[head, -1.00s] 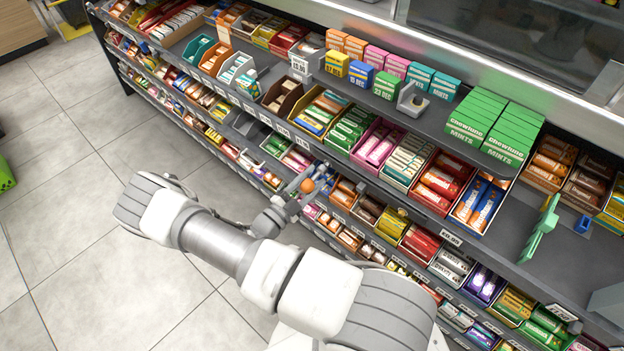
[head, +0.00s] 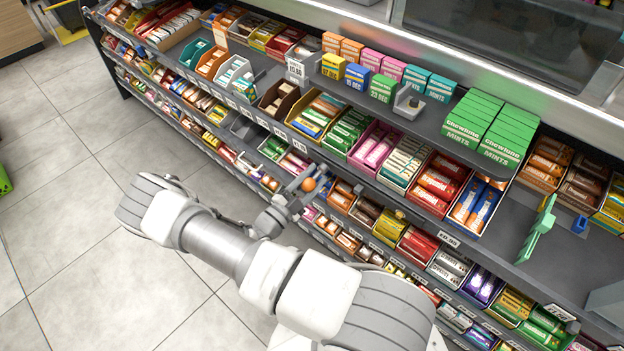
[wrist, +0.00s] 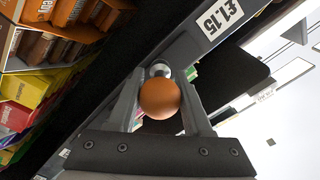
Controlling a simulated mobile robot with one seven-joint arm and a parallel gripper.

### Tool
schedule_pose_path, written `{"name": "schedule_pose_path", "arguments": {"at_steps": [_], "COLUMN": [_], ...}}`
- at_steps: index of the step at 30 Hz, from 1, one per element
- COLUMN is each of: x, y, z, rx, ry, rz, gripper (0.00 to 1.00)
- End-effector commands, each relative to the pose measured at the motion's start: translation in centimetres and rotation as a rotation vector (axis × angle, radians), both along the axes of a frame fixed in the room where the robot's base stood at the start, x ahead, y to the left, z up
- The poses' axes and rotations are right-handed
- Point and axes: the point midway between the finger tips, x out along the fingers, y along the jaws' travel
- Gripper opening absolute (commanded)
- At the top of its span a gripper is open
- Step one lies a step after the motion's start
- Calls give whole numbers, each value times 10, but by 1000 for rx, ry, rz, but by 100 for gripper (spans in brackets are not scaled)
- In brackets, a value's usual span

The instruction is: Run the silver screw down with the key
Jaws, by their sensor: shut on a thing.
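My gripper (head: 300,180) is in front of the shelf edge, with its fingers on either side of an orange ball (head: 309,184). In the wrist view the ball (wrist: 160,98) sits between the two fingers of my gripper (wrist: 160,75). A small silver round part (wrist: 160,69) shows just beyond the ball, near the fingertips. The ball looks like the knob of the key, but its shaft is hidden. A grey bracket with a small pale round part (head: 409,101) stands on the upper shelf; I cannot tell whether that is the silver screw.
Candy boxes fill the shelves around my gripper. A price label (wrist: 220,18) is on the shelf edge close to the fingers. Green mint boxes (head: 490,128) stand on the upper shelf. A green upright piece (head: 539,230) stands on a bare shelf part at right. The floor (head: 70,240) at left is clear.

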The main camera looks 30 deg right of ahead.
Motion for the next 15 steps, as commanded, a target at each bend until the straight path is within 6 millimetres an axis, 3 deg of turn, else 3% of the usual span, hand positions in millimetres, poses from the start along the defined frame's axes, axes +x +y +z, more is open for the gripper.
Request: {"name": "schedule_pose_path", "arguments": {"at_steps": [15], "x": [0], "y": [1], "z": [0], "rx": [46], "ry": [-132], "rz": [26], "gripper": [0]}}
